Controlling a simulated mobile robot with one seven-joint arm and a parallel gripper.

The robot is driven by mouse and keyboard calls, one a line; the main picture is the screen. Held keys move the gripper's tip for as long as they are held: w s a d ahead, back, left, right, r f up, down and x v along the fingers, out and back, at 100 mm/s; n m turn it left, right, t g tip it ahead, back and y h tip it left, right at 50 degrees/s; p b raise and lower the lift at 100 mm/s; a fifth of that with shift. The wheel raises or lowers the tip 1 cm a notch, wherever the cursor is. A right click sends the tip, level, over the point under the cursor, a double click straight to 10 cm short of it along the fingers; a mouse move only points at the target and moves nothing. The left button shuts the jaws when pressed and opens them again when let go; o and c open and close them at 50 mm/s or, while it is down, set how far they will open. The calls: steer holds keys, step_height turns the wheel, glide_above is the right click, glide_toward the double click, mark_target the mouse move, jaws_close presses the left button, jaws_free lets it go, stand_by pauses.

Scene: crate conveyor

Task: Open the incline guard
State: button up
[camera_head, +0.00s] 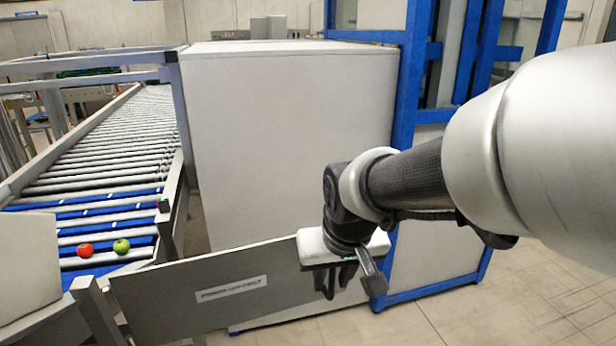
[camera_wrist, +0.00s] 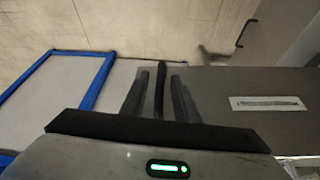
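The incline guard (camera_head: 190,303) is a long grey panel with a white label, standing upright across the lower middle of the head view. Its left end is at a post beside the conveyor. In the wrist view the guard (camera_wrist: 225,120) runs off to the right, its label showing. My gripper (camera_head: 347,285) is at the guard's right end, pointing down. In the wrist view my gripper (camera_wrist: 159,95) has its two dark fingers apart, with a thin dark upright bar between them. Narrow gaps show beside the bar. My gripper hides the guard's right end in the head view.
A roller conveyor (camera_head: 110,150) runs along the left, with a red apple (camera_head: 85,250) and a green apple (camera_head: 122,246) on it. A large white cabinet (camera_head: 290,130) stands behind the guard. A blue frame (camera_head: 405,120) stands right of it. Tiled floor (camera_head: 520,290) is clear at the lower right.

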steer(key=shift+r, duration=0.1)
steer(key=p+v, duration=0.3)
steer(key=v, duration=1.4)
steer(key=shift+r, duration=0.15)
